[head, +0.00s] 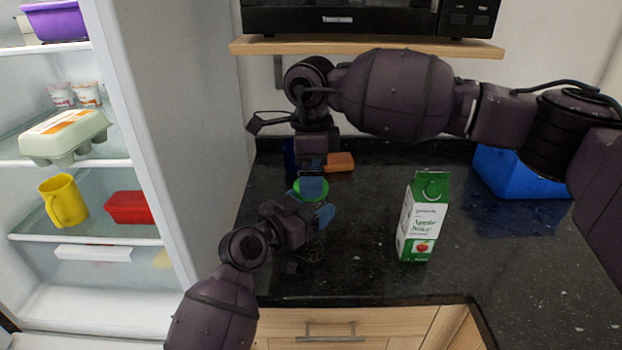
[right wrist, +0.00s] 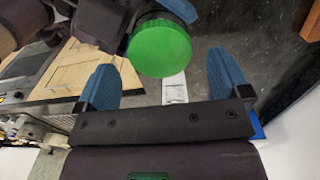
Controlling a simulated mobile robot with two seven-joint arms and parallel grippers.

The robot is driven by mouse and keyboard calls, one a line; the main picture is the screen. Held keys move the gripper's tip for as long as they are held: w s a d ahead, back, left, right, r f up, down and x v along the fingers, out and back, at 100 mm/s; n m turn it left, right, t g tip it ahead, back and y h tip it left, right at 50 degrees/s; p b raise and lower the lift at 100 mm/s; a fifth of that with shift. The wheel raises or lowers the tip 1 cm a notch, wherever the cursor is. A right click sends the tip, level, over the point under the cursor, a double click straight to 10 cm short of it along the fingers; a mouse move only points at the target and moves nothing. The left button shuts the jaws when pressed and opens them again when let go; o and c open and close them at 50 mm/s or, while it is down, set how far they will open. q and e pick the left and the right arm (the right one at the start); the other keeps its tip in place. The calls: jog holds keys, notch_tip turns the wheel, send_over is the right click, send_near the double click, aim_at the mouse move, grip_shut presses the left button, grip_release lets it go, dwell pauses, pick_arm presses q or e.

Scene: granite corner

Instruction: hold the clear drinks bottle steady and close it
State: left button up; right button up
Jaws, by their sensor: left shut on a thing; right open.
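The clear drinks bottle is mostly hidden behind my grippers; its green cap (head: 297,190) shows in the head view. The cap is large and round in the right wrist view (right wrist: 160,47). My left gripper (head: 318,213) is shut on the bottle below the cap. My right gripper (head: 313,178) reaches down from above, close over the cap. In the right wrist view its blue fingers (right wrist: 162,68) are open, one on each side, with the cap beyond and between them and gaps visible. I cannot tell how firmly the cap is seated.
A green and white juice carton (head: 423,218) stands right of the bottle. An orange block (head: 340,162) lies behind, and a blue bin (head: 510,173) is at the back right. An open fridge (head: 150,150) is on the left; a wooden shelf (head: 400,46) hangs above. The front right counter is clear.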

notch_tip(320, 180, up, 2)
jog(key=shift+r, duration=0.15)
jog(key=shift+o, duration=0.5)
jog(key=shift+r, duration=0.1)
notch_tip(320, 180, up, 12)
dwell(0.4)
pick_arm(q)
jog(key=o, duration=1.8)
jog(key=shift+a, duration=0.1)
